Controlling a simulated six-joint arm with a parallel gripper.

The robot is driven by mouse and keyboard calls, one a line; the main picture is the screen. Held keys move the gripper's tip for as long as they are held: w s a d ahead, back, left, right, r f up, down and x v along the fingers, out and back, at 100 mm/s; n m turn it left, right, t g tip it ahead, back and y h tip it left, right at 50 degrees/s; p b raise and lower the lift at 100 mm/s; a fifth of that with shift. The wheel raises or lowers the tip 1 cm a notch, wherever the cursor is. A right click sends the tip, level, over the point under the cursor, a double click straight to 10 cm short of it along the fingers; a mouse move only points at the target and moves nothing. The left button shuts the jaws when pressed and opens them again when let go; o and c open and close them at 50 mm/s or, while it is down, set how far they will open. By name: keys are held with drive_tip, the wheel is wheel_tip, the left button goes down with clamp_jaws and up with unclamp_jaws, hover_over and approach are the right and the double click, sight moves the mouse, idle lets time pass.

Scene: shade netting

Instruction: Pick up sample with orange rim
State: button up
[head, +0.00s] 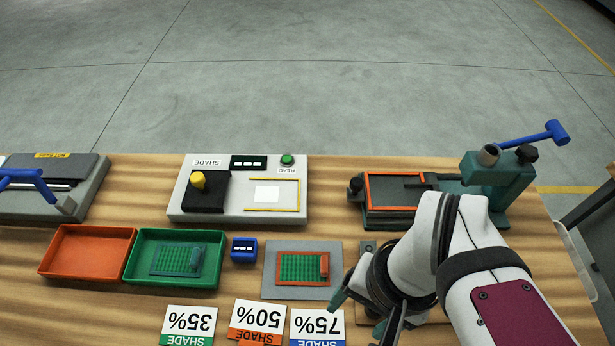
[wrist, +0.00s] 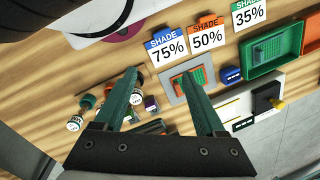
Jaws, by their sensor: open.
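The sample with the orange rim (head: 302,268) is a green mesh in an orange frame with an orange tab at its right end. It lies flat on a grey plate (head: 270,290). In the wrist view the sample (wrist: 194,78) shows just beyond my right finger, which covers part of it. My gripper (head: 362,313) is to the right of and in front of the sample in the head view, apart from it. In the wrist view my gripper (wrist: 159,73) has its fingers spread with nothing held between them.
A green tray (head: 130,270) holds a green-rimmed sample (head: 178,260); an empty orange tray (head: 60,278) stands beside it. A small blue block (head: 243,250) sits left of the plate. Shade cards (head: 258,322) lie in front. A reader (head: 240,215) and a green clamp device (head: 495,180) stand behind.

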drive_tip(key=m+t+h, duration=0.7)
drive_tip(key=m+t, duration=0.5)
drive_tip(key=m, duration=2.3)
approach(321, 272)
drive_tip(key=shift+t, duration=0.4)
drive_tip(key=x, duration=1)
drive_tip(key=shift+s+f, duration=0.2)
drive_tip(key=shift+f, duration=0.1)
drive_tip(key=shift+w+d+f, duration=0.15)
drive_tip(key=shift+w+f, duration=0.05)
drive_tip(key=shift+w, duration=0.2)
clamp_jaws()
